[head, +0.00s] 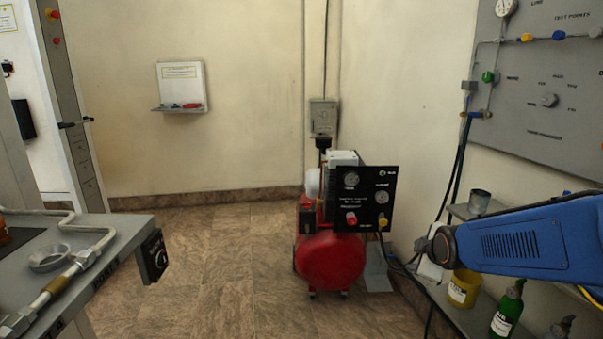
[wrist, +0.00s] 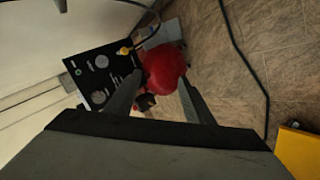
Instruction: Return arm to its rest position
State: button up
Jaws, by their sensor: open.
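My blue arm (head: 530,243) reaches in from the right edge in the head view, above the low shelf by the right wall. My gripper cannot be made out clearly there. In the wrist view my gripper (wrist: 160,88) is open, with its two dark fingers spread and nothing between them. Beyond the fingers, the red compressor tank (wrist: 165,68) and its black gauge panel (wrist: 95,72) appear tilted, apart from the fingers.
The red compressor (head: 332,262) stands on the tiled floor. The shelf at right holds a yellow container (head: 463,289), a green bottle (head: 507,312) and a grey cup (head: 479,200). A grey bench (head: 95,290) with pipes is at left. Floor between is clear.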

jog(key=s+a+m+g, duration=0.1)
jog(key=s+m, duration=0.5)
jog(key=s, duration=0.8)
jog(key=s+a+r+m+g, duration=0.1)
jog(key=s+m+g, duration=0.3)
jog(key=s, duration=1.1)
jog(key=m, duration=0.2)
jog(key=shift+s+a+m+y, duration=0.2)
jog(key=shift+a+m+y, duration=0.1)
jog(key=shift+a+m, duration=0.1)
jog(key=shift+w+r, duration=0.1)
jog(key=shift+r, duration=0.05)
